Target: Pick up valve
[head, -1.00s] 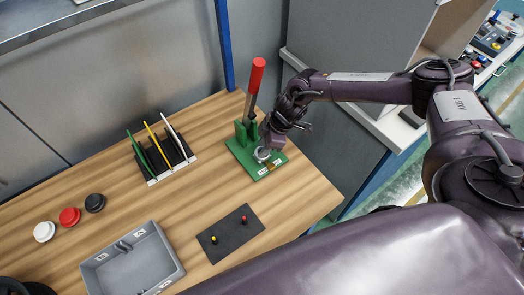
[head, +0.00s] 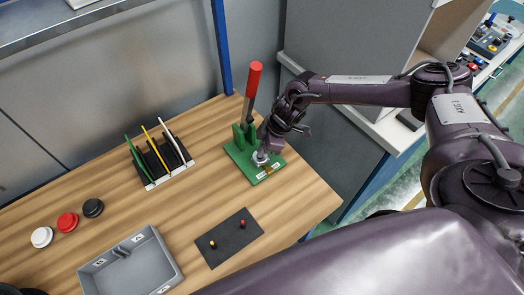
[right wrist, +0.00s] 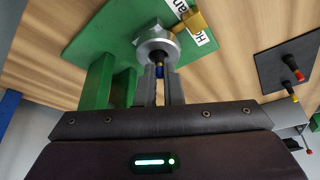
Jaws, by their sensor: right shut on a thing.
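The valve (right wrist: 159,68) is a small slim piece with a blue band near its end. In the right wrist view it stands at the middle of a silver round holder on the green fixture (right wrist: 100,40). The fixture also shows in the head view (head: 240,153), with the silver holder (head: 260,158) on its base. My right gripper (right wrist: 159,88) is shut on the valve, with one finger on each side, close to the holder. It also shows in the head view (head: 266,151), over the fixture. I cannot tell whether the valve is still seated. My left gripper is not in view.
A red-handled lever (head: 254,80) rises behind my right gripper. A black pad (head: 245,248) holds a yellow-tipped and a red-tipped piece. A grey bin (head: 163,255), a black rack (head: 149,180) and white, red and black caps stand to the left. A grey cabinet is right of the table.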

